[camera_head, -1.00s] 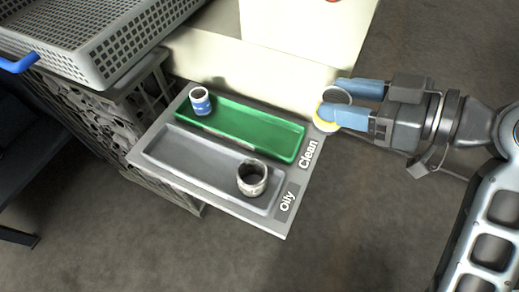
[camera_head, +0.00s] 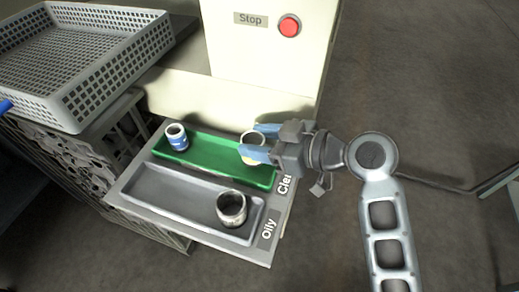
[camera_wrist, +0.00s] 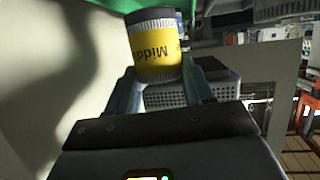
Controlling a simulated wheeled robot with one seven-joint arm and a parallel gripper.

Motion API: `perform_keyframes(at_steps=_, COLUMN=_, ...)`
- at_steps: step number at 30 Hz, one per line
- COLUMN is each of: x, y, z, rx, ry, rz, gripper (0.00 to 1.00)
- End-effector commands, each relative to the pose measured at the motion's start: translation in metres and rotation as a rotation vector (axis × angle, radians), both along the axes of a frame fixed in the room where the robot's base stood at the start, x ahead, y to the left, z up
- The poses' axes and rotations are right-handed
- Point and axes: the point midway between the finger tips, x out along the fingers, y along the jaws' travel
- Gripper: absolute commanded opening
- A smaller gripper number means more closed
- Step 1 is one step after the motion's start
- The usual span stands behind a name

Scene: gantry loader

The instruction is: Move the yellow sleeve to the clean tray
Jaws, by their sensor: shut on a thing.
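The yellow sleeve (camera_wrist: 155,48) is a short hollow cylinder with a yellow band lettered "Midd…" in the wrist view. My gripper (camera_head: 258,145) is shut on it, with blue fingers on either side. In the head view the sleeve (camera_head: 251,146) is over the right end of the green tray (camera_head: 215,150), on the side marked Clean. I cannot tell whether it touches the tray. A blue and white sleeve (camera_head: 177,137) stands at the left end of the green tray.
A grey tray (camera_head: 170,191) marked Oily lies in front of the green one and holds a dark-stained white sleeve (camera_head: 231,208). A cream housing (camera_head: 262,66) with a red stop button (camera_head: 289,26) rises behind. A grey mesh basket (camera_head: 82,93) is at upper left.

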Motion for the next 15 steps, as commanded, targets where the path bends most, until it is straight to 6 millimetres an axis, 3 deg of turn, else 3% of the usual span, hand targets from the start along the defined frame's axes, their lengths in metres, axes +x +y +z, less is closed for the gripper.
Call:
perform_keyframes(at_steps=7, x=-0.001, y=0.000, z=-0.033, rx=0.000, ry=0.003, rz=0.001, gripper=0.10)
perform_keyframes(at_steps=15, x=0.000, y=0.000, z=-0.036, rx=0.000, ry=0.000, rz=0.000, gripper=0.10)
